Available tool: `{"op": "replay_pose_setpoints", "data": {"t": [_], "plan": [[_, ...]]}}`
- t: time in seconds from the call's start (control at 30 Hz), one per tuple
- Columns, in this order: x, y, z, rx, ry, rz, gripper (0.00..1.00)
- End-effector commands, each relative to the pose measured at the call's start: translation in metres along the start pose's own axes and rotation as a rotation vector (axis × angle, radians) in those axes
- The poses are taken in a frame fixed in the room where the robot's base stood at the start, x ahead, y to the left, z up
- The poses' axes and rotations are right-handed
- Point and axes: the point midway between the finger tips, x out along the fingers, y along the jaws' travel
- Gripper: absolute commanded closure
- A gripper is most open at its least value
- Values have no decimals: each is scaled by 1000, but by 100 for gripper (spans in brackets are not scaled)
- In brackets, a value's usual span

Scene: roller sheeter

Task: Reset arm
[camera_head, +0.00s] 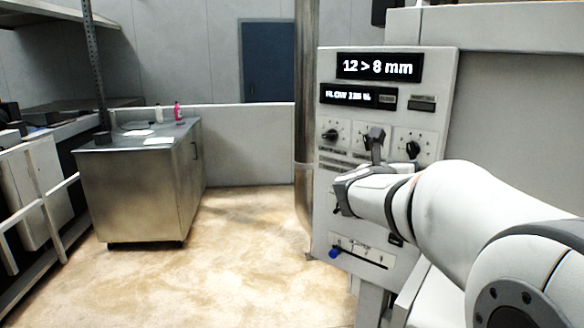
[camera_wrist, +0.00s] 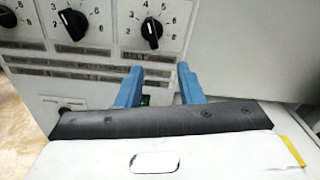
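My gripper (camera_head: 374,148) is in front of the control panel (camera_head: 388,75) at the right of the head view, with my arm reaching in from the right. In the wrist view my gripper (camera_wrist: 161,88) shows two blue fingers standing apart with nothing between them. The panel carries a display reading "12 > 8 mm" (camera_head: 379,67) and a smaller flow display (camera_head: 358,96). A left dial (camera_wrist: 73,22) and a right dial (camera_wrist: 151,31) are above the fingertips in the wrist view. The lower middle of the panel is partly hidden by my gripper.
A blue-knobbed slider (camera_head: 335,252) is low on the panel. A vertical metal column (camera_head: 306,110) stands at the panel's left edge. A steel cabinet (camera_head: 135,195) with small bottles on top is at left. The floor (camera_head: 240,250) between is clear.

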Motion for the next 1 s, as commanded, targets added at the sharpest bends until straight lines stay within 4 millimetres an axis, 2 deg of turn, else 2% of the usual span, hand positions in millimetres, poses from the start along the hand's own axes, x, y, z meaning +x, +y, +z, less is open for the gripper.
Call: {"op": "replay_pose_setpoints", "data": {"t": [0.17,0.3,0.47,0.6,0.8,0.9,1.0], "plan": [[-32,-33,-56,457,238,-102,66],[-71,-51,-111,864,442,-253,66],[-126,-60,-167,1306,652,-497,66],[-182,-58,-208,1659,810,-778,66],[-251,-46,-241,2020,957,-1209,66],[-272,-41,-248,2113,991,-1364,66],[-283,-37,-251,2158,1006,-1455,66]]}}
